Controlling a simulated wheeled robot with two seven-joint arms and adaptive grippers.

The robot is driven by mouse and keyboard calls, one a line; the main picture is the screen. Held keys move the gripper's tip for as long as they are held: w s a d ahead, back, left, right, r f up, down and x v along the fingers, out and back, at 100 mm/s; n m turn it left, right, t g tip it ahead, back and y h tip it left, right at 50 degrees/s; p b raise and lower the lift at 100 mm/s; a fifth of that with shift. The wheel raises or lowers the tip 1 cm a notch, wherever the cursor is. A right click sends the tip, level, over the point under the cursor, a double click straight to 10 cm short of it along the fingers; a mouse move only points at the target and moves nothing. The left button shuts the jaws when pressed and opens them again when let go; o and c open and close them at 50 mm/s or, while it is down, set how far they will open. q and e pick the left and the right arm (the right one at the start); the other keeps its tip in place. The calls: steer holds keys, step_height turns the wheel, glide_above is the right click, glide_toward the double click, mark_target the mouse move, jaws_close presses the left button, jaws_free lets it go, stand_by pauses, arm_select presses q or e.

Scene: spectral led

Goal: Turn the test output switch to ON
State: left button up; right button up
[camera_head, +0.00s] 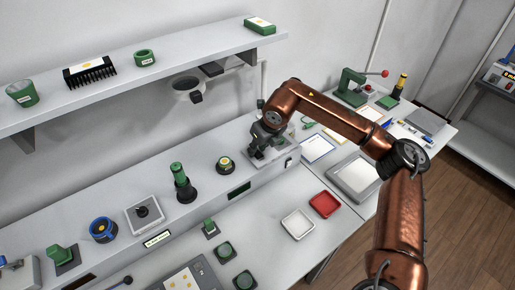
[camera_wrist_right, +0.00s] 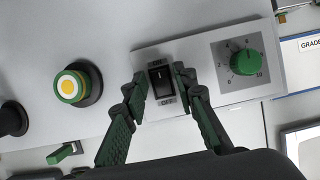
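The test output switch (camera_wrist_right: 161,79) is a black rocker on a light grey panel (camera_wrist_right: 215,100) in the right wrist view. Small labels sit above and below it; the lower one seems to read OFF. I cannot tell which side of the rocker is pressed in. My right gripper (camera_wrist_right: 168,88) is open, with one green-padded finger on each side of the switch and nothing between them but the switch. I cannot tell if they touch it. In the head view, my right gripper (camera_head: 262,143) hangs over this panel and hides the switch. My left gripper is not in view.
A green dial (camera_wrist_right: 245,62) is right of the switch; a green-and-yellow button (camera_wrist_right: 74,86) is left. In the head view, a dark green upright device (camera_head: 182,184) stands on the ledge. A white tray (camera_head: 298,224) and red tray (camera_head: 325,204) lie on the lower bench.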

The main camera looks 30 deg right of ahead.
jaws_close()
steer(key=shift+r+p, duration=0.25)
steer(key=shift+p, duration=0.25)
steer(key=g+p, duration=0.2)
steer(key=p, duration=0.1)
steer(key=shift+w+a+r, duration=0.1)
steer(key=shift+w+r, duration=0.05)
steer(key=shift+w, duration=0.2)
arm_select(q)
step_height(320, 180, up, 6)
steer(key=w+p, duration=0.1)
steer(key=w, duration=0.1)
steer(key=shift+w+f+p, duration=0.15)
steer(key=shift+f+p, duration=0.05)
steer(key=shift+p, duration=0.15)
arm_select(e)
steer(key=shift+w+f+g, duration=0.2)
steer(key=shift+f+g, duration=0.1)
steer(key=shift+g, duration=0.5)
steer(key=shift+o, duration=1.4)
jaws_free()
steer(key=shift+f, duration=0.1)
